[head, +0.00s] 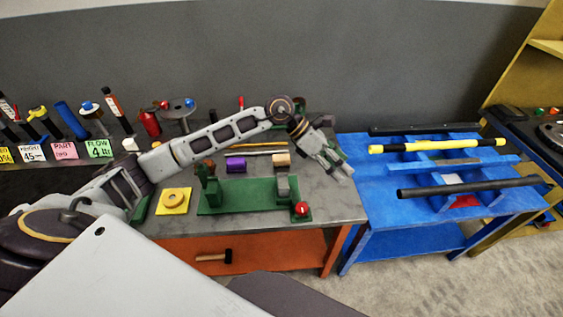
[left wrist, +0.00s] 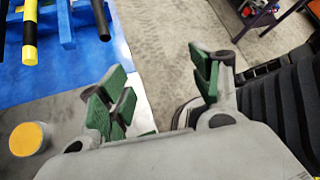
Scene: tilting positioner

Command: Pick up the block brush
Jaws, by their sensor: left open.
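A small block with a tan top (head: 281,160), which looks like the block brush, lies on the grey bench behind the green vise-like fixture. My left gripper (head: 337,163) is open and empty above the bench's right edge, to the right of the block and apart from it. I cannot identify the brush in that view. My right gripper is not in view.
The green fixture (head: 245,201) with a red knob stands at the bench front. A purple block (head: 236,164) and a yellow piece (head: 174,200) lie nearby. A blue table (head: 385,235) with bars stands right. A hammer-like tool (head: 213,256) lies on the orange lower shelf.

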